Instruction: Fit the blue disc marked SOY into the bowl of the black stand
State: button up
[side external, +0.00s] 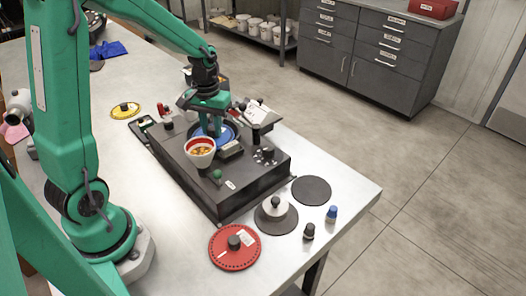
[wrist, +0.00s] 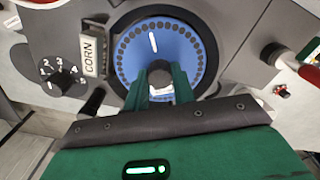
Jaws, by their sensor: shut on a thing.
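The blue disc (side external: 229,130) has a ring of dark holes near its edge; in the wrist view the disc (wrist: 174,42) lies inside the dark round bowl (wrist: 219,62) of the black stand (side external: 232,205). My gripper (side external: 214,126) points down over the disc. I cannot tell whether the disc is fully down in the bowl.
A red-rimmed cup (side external: 200,152) stands on the stand, close to my gripper. A CORN plate (wrist: 92,49) and a numbered dial (wrist: 65,78) flank the bowl.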

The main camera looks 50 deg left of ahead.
aim_at(212, 128)
jog(key=shift+f, duration=0.15)
jog(key=o, duration=1.3)
jog(key=shift+o, duration=0.2)
jog(key=shift+r, duration=3)
jog(key=shift+r, duration=0.1)
